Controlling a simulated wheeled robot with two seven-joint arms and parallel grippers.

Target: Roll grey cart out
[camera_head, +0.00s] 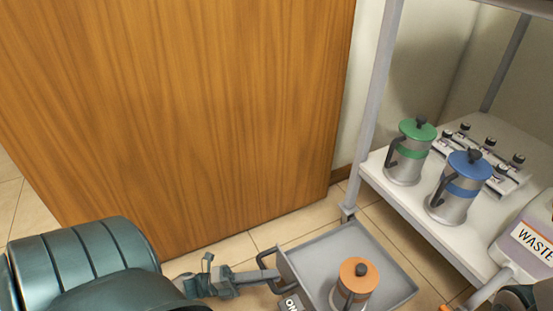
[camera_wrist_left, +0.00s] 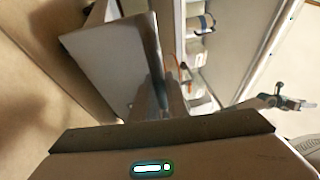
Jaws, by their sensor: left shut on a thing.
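The grey cart (camera_head: 325,250) shows at the bottom of the head view as a shallow grey tray with a raised rim. A dark loop handle (camera_head: 267,258) is on its left side. A metal jug with an orange lid (camera_head: 357,277) stands on the tray, beside a partly cut-off dark label. My left gripper (camera_head: 262,277) reaches in from the left and is shut on the cart handle. In the left wrist view its fingers (camera_wrist_left: 160,98) are close together, and the handle between them is not clear. A gripper that looks like my right one (camera_wrist_left: 287,102) shows small at the right there; its jaw state is unclear.
A wooden panel (camera_head: 180,110) stands behind the cart on the left. A metal shelf (camera_head: 415,215) at the right holds a green-lidded jug (camera_head: 411,152), a blue-lidded jug (camera_head: 460,187), a rack of small bottles and a waste container (camera_head: 530,240). Some tiled floor (camera_head: 235,250) is bare.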

